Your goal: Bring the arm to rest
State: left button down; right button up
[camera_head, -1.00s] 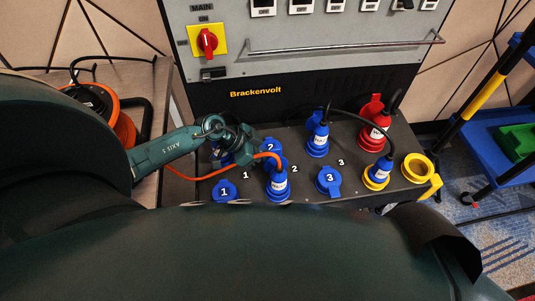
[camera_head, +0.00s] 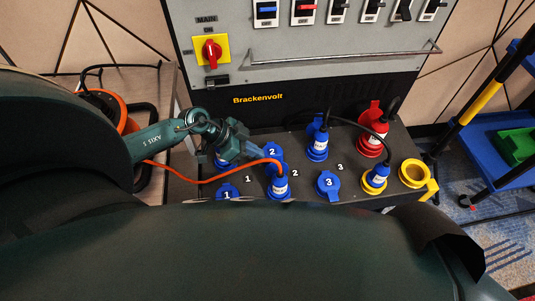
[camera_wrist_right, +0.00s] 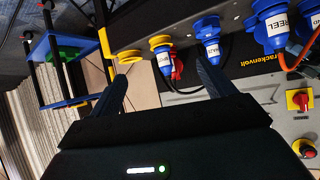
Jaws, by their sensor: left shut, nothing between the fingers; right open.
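My left gripper (camera_head: 240,146) is at the left part of the socket box (camera_head: 335,190) in the head view, just left of the blue cover marked 2 (camera_head: 272,151). It is shut with nothing held; its fingertips are hard to make out. A blue plug with an orange cable (camera_head: 277,185) sits in the front row, right of the gripper and apart from it. In the right wrist view this plug, labelled REEL (camera_wrist_right: 270,22), shows at top right. My right gripper (camera_wrist_right: 162,88) is open and empty in that view, its two fingers apart; the head view does not show it.
Another blue plug (camera_head: 317,145), a red plug (camera_head: 372,140) and a blue plug in a yellow socket (camera_head: 375,178) stand on the box. An empty yellow socket (camera_head: 414,173) is at its right end. A panel with a handrail (camera_head: 345,55) rises behind. A blue cart (camera_head: 500,170) stands right.

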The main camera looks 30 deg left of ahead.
pick_arm(q)
jog(key=v, duration=0.8)
jog(key=d+r+n+t+h, duration=0.25)
jog(key=d+t, duration=0.45)
jog(key=d, duration=0.4)
jog(key=s+d+f+n+g+y, duration=0.1)
jog(key=s+d+f+n+y, duration=0.3)
jog(key=s, duration=0.4)
notch_tip(320, 180, down, 3)
jog(key=d+y, duration=0.1)
jog(key=y, duration=0.1)
jog(key=shift+s+n+y, duration=0.35)
jog(key=shift+s, duration=0.05)
